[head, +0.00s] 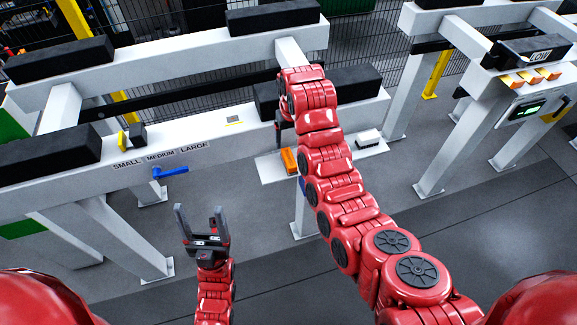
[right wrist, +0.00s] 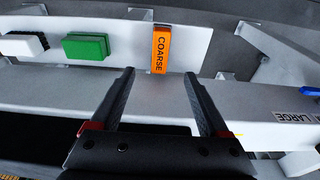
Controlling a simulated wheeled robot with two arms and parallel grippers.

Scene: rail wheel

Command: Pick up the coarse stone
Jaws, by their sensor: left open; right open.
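The coarse stone (right wrist: 161,50) is an orange block marked COARSE on a light shelf. In the head view the orange stone (head: 289,160) lies at the shelf's left part, just left of my right arm. My right gripper (right wrist: 159,74) is open and empty. In the right wrist view its fingertips point toward the stone, which lies beyond them and lines up with the gap. In the head view my right gripper (head: 279,122) is mostly hidden by its arm. My left gripper (head: 200,212) is open and empty, over the floor, away from the stone.
A green block (right wrist: 86,46) and a white-and-black block (right wrist: 24,44) lie beside the stone on the shelf (head: 270,168). A white beam with black pads (head: 45,160) runs along the left, with a blue handle (head: 170,171). A second white frame (head: 480,60) stands right.

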